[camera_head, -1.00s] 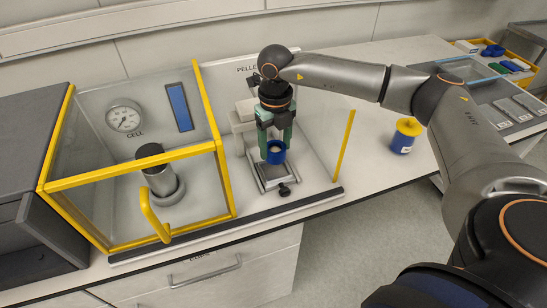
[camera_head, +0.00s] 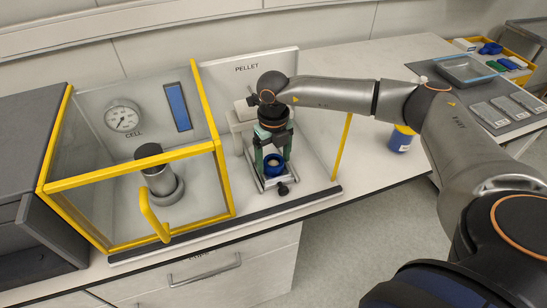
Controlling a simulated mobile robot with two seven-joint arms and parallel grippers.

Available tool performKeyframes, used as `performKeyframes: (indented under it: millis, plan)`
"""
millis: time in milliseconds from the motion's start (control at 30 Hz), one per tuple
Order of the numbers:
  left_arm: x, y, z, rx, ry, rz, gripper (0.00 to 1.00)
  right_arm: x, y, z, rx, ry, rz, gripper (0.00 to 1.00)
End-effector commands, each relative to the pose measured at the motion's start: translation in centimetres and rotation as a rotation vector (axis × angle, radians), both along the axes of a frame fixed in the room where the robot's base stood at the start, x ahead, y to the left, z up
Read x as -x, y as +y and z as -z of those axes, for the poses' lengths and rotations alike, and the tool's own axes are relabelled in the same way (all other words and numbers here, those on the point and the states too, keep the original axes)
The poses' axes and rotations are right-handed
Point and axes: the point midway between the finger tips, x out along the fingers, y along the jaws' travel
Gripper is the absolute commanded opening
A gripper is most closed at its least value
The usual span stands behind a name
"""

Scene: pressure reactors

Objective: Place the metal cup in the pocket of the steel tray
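My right gripper (camera_head: 273,162), with green fingers, points down at the pellet press on the bench. No plainly metal-coloured cup shows. My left gripper is out of view.
A yellow-framed clear box (camera_head: 217,150) encloses a grey cylinder (camera_head: 160,180) left of the press. A yellow post (camera_head: 341,147) stands just right of it. A blue jar with a yellow lid (camera_head: 401,140) is partly behind my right arm. Grey plates (camera_head: 490,115) lie at far right.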

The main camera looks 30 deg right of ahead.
Motion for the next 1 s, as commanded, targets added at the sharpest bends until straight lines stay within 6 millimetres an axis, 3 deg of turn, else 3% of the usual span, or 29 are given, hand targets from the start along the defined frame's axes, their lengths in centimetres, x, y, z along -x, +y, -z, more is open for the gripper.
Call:
performKeyframes:
  millis: [100,467,1000]
  plan:
    - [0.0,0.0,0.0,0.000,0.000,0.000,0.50,0.0,0.0,0.0,0.000,0.000,0.000,0.96]
    - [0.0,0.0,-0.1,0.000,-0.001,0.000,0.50,-0.1,0.0,-1.0,-0.001,-0.002,0.000,0.96]
    - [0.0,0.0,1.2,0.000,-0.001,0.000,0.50,-0.1,0.1,-11.1,-0.001,-0.003,-0.001,0.96]
